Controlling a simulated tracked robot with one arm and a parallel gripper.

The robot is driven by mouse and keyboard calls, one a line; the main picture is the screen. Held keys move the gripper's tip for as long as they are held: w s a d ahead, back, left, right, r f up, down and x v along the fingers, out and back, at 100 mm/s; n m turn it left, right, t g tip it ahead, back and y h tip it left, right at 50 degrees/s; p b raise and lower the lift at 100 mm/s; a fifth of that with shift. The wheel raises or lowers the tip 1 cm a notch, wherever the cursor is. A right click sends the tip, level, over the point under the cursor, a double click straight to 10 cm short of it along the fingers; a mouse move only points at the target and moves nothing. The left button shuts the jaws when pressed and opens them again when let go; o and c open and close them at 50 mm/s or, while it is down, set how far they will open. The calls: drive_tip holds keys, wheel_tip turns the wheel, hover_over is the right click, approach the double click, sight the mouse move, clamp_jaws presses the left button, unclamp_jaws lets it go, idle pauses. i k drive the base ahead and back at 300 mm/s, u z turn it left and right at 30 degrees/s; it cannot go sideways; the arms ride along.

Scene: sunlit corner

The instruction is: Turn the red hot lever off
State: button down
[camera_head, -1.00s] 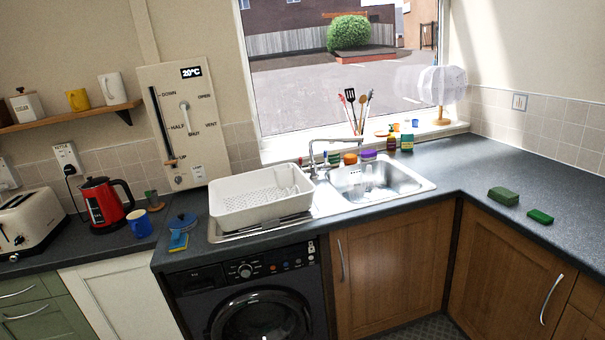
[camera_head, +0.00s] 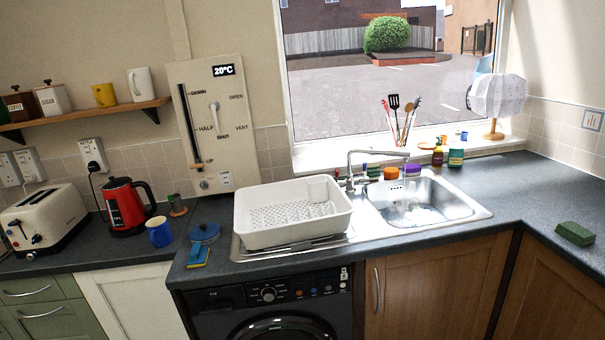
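The chrome tap (camera_head: 377,153) stands behind the sink, between the white dish rack and the window. Its spout reaches right over the steel sink (camera_head: 474,208). A thin pale stream seems to fall from the spout, and the basin looks bright and wet. Small fittings show at the tap's base, partly behind the rack's right end. They are too small for me to make out a red lever or its position. My gripper is not in view.
The white dish rack (camera_head: 262,235) stands left of the sink. A blue pan and sponge, blue mug (camera_head: 159,232), red kettle (camera_head: 124,208) and toaster (camera_head: 38,220) are further left. A green block (camera_head: 575,233) lies on the right counter. Jars (camera_head: 456,158) and utensils stand behind the sink.

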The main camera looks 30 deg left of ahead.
sight(337, 171)
drive_tip(key=u, duration=0.6)
drive_tip(key=i, duration=2.4)
drive_tip(key=z, duration=0.65)
